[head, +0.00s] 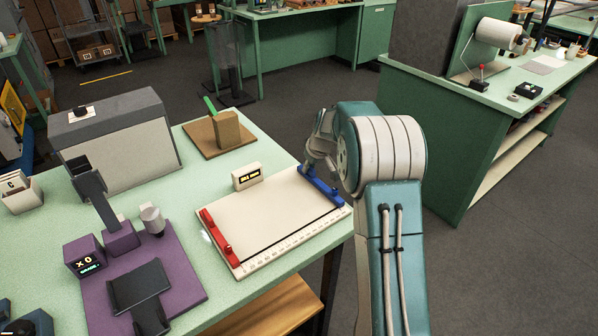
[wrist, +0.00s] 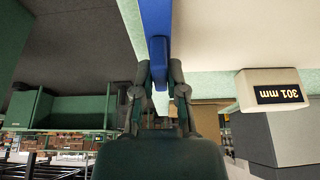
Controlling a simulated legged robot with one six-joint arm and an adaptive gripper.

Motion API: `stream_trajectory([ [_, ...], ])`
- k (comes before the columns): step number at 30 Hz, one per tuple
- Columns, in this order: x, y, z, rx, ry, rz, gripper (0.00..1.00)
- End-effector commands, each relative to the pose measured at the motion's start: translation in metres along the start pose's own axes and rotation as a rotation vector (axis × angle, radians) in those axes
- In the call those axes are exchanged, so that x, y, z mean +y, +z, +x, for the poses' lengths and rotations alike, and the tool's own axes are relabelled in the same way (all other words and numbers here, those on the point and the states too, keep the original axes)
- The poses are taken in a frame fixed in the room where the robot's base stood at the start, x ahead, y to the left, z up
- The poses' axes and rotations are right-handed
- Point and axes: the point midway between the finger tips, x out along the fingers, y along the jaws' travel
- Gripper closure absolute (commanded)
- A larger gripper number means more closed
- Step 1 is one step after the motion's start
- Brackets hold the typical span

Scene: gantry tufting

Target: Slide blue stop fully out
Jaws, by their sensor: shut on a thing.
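The blue stop (head: 321,187) lies across the right end of the white measuring board (head: 262,232), with a red stop (head: 220,238) at the board's left end. My gripper (head: 312,160) is at the far end of the blue stop, partly hidden by my own arm. In the wrist view my gripper (wrist: 160,80) is shut on a narrow part of the blue stop (wrist: 157,28). A small display (head: 247,176) stands at the board's back edge. In the wrist view the display (wrist: 278,93) reads 301 mm, upside down.
A purple device (head: 175,262) stands left of the board on the green table (head: 190,140). A grey box (head: 120,150) and a wooden block on a brown base (head: 226,130) stand behind. The table's right edge is close to the blue stop. Another green bench (head: 440,95) stands to the right.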

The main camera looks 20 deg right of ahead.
Motion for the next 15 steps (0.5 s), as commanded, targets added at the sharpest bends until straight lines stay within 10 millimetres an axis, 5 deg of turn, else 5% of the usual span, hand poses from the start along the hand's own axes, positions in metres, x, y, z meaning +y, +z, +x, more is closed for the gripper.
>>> stream_trajectory([
  [7, 0.0048, -0.0006, -0.0004, 0.007, 0.009, 0.001, 1.0],
  [8, 0.005, -0.0006, -0.0005, 0.007, 0.009, 0.001, 0.7],
  [9, 0.0051, -0.0005, -0.0006, 0.007, 0.009, 0.002, 0.52],
  [15, 0.0032, -0.0002, -0.0008, 0.005, 0.007, 0.001, 0.49],
])
